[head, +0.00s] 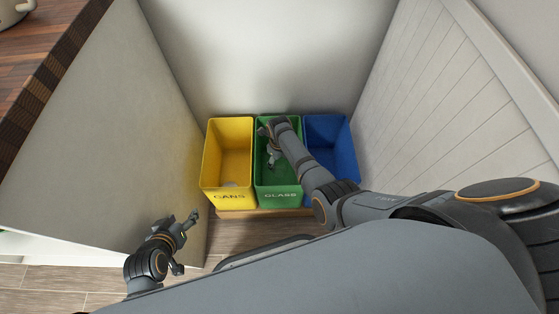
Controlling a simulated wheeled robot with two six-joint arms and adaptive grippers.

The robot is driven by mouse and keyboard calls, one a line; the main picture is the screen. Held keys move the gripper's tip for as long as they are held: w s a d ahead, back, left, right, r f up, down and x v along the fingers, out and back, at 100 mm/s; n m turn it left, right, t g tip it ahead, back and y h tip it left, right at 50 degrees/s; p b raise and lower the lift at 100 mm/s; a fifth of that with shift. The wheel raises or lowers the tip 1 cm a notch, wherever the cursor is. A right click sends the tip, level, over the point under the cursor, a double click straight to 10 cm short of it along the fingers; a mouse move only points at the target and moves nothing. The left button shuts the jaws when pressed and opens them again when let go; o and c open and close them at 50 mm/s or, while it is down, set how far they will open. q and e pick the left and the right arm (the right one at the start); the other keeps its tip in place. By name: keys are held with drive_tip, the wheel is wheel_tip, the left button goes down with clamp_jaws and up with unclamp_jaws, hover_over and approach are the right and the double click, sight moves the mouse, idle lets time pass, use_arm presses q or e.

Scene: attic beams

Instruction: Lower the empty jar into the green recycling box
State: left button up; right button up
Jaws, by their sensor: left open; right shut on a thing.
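The green recycling box (280,197), labelled GLASS, stands between a yellow box and a blue box. My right arm reaches down over it from the right, and my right gripper (272,157) is inside the box's opening, shut. The empty jar cannot be made out clearly; the gripper and arm hide most of that spot, so I cannot tell whether it touches the box floor. My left gripper (187,242) is open and empty, low at the left, in front of the yellow box and apart from all the boxes.
The blue box (333,150) looks empty. All stand on a wooden base (237,214) in a niche between pale walls. A wooden counter (35,75) with a pot (14,12) is at upper left.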

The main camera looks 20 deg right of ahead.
use_arm(q)
drive_tip(key=shift+w+a+r, duration=0.15)
drive_tip(key=shift+w+r, duration=0.25)
drive_tip(key=shift+w, duration=0.05)
drive_tip(key=shift+s+f+b, duration=0.1)
drive_tip(key=shift+f+b, duration=0.45)
drive_tip(key=shift+f, duration=0.1)
drive_tip(key=shift+c, duration=0.2)
use_arm(e)
drive_tip(key=shift+f, duration=0.6)
use_arm(q)
drive_tip(key=shift+s+f+b, duration=0.15)
drive_tip(key=shift+f+b, duration=0.15)
drive_tip(key=shift+f, duration=0.25)
drive_tip(key=shift+c, duration=0.2)
use_arm(e)
drive_tip(key=shift+f, duration=0.35)
use_arm(q)
drive_tip(key=shift+s+f, duration=0.1)
use_arm(e)
drive_tip(key=o, duration=1.8)
use_arm(q)
drive_tip(key=r+p, duration=1.8)
drive_tip(key=r, duration=0.1)
drive_tip(key=shift+w, duration=0.35)
drive_tip(key=shift+r+p, duration=0.3)
drive_tip(key=shift+p, duration=0.1)
use_arm(e)
wheel_tip(320, 180, up, 26)
drive_tip(key=shift+f, duration=0.15)
